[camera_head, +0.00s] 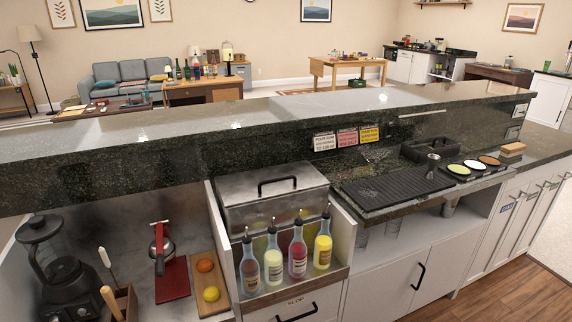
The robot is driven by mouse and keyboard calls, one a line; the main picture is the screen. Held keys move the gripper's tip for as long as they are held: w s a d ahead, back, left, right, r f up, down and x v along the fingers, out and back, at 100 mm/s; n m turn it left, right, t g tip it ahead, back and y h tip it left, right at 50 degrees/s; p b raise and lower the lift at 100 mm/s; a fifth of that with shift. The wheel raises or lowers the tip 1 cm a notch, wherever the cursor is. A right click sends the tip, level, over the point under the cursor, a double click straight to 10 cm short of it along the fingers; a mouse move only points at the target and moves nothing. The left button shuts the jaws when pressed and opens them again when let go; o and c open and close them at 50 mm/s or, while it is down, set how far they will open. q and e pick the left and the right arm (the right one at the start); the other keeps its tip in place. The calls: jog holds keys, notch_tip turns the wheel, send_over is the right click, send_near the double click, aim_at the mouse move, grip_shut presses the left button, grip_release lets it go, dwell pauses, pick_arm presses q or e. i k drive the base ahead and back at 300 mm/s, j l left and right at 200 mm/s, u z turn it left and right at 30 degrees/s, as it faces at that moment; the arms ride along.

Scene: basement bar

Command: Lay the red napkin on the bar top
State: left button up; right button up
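A red, flat rectangle that looks like the red napkin (173,283) lies on the lower work counter at the lower left. A metal hand tool (161,245) stands or lies at its far end and overlaps it. The bar top (200,128) is the raised dark granite ledge running across the view behind the work counter. Its surface looks bare along the left and middle. Neither of my grippers shows.
A black blender (52,265) and a wooden holder (122,303) stand left of the napkin. A cutting board (207,260) with an orange and a lemon lies right of it. Several pourer bottles (298,252) stand before a steel lidded bin (270,190). A black mat (395,187) lies farther right.

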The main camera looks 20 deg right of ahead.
aim_at(345, 110)
jog(key=i+l+z, duration=0.15)
jog(key=l, duration=0.3)
jog(key=l+z, duration=0.15)
jog(key=l, duration=0.35)
jog(key=i+l+z, duration=0.15)
jog(key=l, duration=0.25)
jog(key=i+l+z, duration=0.15)
jog(key=l, duration=0.3)
jog(key=i+l+z, duration=0.15)
jog(key=l, duration=0.25)
jog(key=i+l+z, duration=0.15)
jog(key=l, duration=0.25)
jog(key=i, duration=0.1)
